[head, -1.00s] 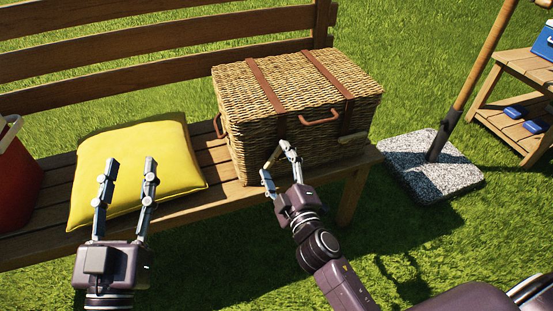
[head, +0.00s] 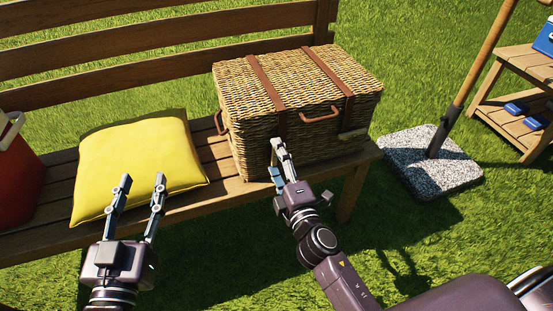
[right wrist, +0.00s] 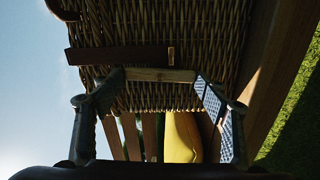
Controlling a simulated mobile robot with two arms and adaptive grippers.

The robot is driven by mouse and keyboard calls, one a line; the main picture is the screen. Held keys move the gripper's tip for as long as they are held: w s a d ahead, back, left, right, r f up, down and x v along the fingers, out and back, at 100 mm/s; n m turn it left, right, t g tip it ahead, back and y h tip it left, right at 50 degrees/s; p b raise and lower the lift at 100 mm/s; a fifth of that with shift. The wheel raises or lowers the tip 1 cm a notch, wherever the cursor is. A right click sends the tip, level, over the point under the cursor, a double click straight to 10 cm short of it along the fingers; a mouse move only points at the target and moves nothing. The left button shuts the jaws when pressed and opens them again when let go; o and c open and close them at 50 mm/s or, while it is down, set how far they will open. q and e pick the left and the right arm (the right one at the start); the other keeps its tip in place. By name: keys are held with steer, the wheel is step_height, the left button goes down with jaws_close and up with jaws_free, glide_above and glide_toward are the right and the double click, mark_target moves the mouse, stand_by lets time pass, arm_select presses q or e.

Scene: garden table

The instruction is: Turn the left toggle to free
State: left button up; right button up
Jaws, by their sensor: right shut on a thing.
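The wicker basket (head: 250,95) stands closed on the bench, with two brown straps down its lid and front. The left toggle is hidden behind my right gripper (head: 275,160) in the head view. In the right wrist view this light wooden toggle (right wrist: 160,75) spans between the fingertips of my right gripper (right wrist: 158,82), which is shut on its ends. There it looks roughly parallel to the dark strap (right wrist: 120,56). The right toggle (head: 353,134) lies crosswise at the right strap. My left gripper (head: 141,183) is open and empty, in front of the yellow cushion.
The yellow cushion (head: 135,160) lies on the wooden bench (head: 225,195), left of the basket. A red container (head: 15,180) stands at the far left. A pole in a stone base (head: 430,165) and a small wooden stand (head: 515,125) are at the right.

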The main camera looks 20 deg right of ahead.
steer(key=o, duration=1.2)
steer(key=shift+c, duration=0.2)
steer(key=s, duration=0.7)
steer(key=shift+s, duration=0.3)
steer(key=shift+d, duration=0.1)
